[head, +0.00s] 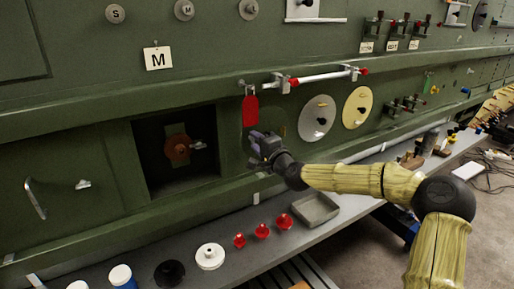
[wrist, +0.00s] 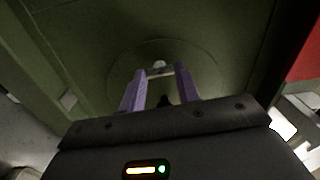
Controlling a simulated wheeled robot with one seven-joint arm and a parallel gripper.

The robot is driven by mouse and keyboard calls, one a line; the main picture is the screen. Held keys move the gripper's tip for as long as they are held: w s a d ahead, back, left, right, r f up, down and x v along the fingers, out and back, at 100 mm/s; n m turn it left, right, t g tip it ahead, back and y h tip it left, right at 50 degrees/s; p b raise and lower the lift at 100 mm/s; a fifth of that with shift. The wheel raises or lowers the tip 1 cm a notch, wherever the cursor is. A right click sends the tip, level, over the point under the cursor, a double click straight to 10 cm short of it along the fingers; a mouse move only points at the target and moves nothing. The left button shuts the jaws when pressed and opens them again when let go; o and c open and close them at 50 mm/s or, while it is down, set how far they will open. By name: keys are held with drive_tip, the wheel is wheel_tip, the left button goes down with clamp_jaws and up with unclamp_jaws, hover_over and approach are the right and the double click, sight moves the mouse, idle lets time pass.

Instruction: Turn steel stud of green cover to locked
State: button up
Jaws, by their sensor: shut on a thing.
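The green cover (wrist: 205,65) is a round disc, flush with the green panel, in the wrist view. In the head view it is mostly hidden behind my gripper (head: 256,148). The steel stud (wrist: 159,65) is a small pale piece near the middle of the cover. The two purple fingers of my gripper (wrist: 160,74) are shut on the stud, one on each side. I cannot tell the stud's turn position from these views.
A red tag (head: 250,111) hangs just above my gripper. A silver disc (head: 312,126) and a yellow disc (head: 352,113) sit to the right. An open bay (head: 158,148) lies to the left. The shelf below holds red knobs (head: 262,231) and a grey tray (head: 315,222).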

drive_tip(key=shift+f+m, duration=0.1)
drive_tip(key=shift+m, duration=0.5)
drive_tip(key=o, duration=1)
drive_tip(key=b+v, duration=0.4)
drive_tip(key=v, duration=1.3)
drive_tip(key=shift+s+d, duration=0.15)
drive_tip(key=shift+d, duration=0.1)
